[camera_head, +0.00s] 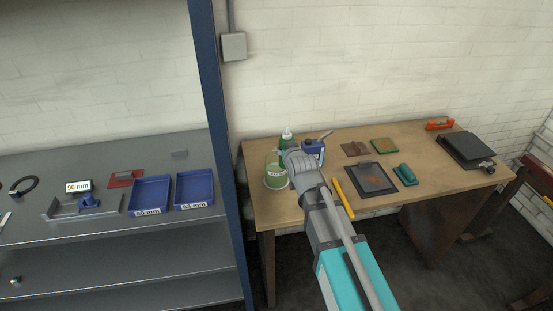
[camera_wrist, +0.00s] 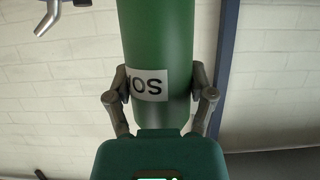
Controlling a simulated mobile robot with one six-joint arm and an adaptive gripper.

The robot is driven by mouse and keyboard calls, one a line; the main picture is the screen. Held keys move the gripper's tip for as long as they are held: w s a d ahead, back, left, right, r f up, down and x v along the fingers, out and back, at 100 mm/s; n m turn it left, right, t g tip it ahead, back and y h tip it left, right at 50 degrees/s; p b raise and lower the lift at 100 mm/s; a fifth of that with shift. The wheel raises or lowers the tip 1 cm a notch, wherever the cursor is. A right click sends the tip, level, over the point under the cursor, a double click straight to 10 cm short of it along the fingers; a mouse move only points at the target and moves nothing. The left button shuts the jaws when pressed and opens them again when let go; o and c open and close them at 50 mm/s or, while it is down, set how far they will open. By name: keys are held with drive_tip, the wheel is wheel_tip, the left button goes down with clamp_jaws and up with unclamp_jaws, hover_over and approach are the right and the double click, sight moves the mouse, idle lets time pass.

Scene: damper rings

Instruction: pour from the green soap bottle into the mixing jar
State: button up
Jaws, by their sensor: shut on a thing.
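The green soap bottle (camera_head: 284,142), with a white cap, stands out behind my gripper in the head view and looks about upright. In the wrist view the bottle (camera_wrist: 157,45) fills the middle, its white label upside down. My gripper (camera_wrist: 160,88) is shut on it, one finger on each side. In the head view my gripper (camera_head: 291,156) hides the bottle's lower part. The mixing jar (camera_head: 275,179) is clear, with green contents, on the workbench just left of my gripper. I cannot tell the exact gap between bottle and jar.
A blue can (camera_head: 314,150) with a spout stands close right of my gripper on the wooden workbench (camera_head: 338,219). A yellow pencil-like bar (camera_head: 342,197), a dark tray (camera_head: 377,178) and a teal object (camera_head: 405,175) lie further right. A blue post (camera_head: 214,120) rises at left.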

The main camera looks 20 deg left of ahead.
drive_tip(key=shift+r, duration=0.15)
drive_tip(key=shift+r+p, duration=1.4)
drive_tip(key=shift+p, duration=0.1)
